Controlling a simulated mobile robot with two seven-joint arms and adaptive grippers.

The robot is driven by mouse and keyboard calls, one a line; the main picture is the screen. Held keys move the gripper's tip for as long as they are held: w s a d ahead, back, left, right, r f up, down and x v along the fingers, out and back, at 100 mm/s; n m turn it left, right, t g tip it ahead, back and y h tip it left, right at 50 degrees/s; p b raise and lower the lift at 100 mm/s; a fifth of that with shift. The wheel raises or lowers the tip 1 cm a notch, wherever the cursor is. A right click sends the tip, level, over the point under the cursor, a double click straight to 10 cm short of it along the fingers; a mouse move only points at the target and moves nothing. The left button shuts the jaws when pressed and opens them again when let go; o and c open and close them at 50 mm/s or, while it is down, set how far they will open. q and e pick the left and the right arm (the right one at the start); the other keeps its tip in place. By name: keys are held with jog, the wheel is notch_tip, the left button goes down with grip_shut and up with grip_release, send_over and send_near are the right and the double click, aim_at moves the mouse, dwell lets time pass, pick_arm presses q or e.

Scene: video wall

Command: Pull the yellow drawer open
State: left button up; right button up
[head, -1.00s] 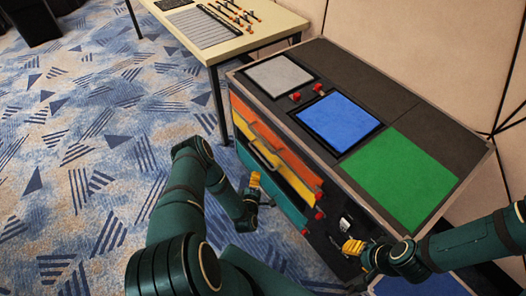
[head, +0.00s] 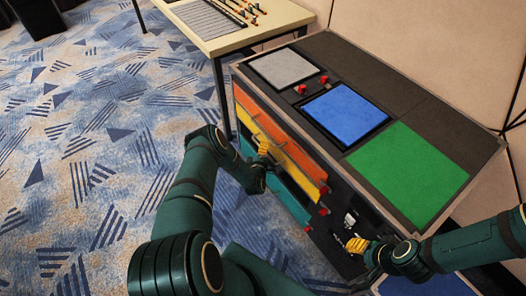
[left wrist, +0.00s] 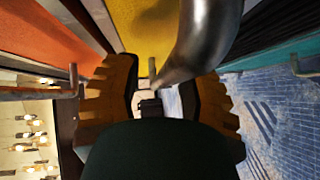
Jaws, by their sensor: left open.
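The yellow drawer (head: 292,157) is in the cabinet's front, between an orange drawer (head: 262,123) above and a teal drawer (head: 290,193) below. It looks shut. In the left wrist view the yellow front (left wrist: 140,28) fills the top middle, with its curved grey metal handle (left wrist: 207,35) close to the camera. My left gripper (head: 266,150) is at the yellow drawer, its fingers open on either side of the handle's near end. Whether they touch it I cannot tell. My right gripper (head: 360,247) is by the cabinet's right front; its jaw gap is unclear.
The cabinet top holds grey (head: 284,67), blue (head: 344,116) and green (head: 408,174) panels and red buttons (head: 301,89). Red knobs (head: 324,190) line the right of the drawers. A pale table (head: 262,33) with small items stands behind left. Carpet at left is clear.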

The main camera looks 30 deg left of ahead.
pick_arm(q)
jog(key=shift+w, duration=0.1)
grip_shut()
jog(key=shift+a, duration=0.1)
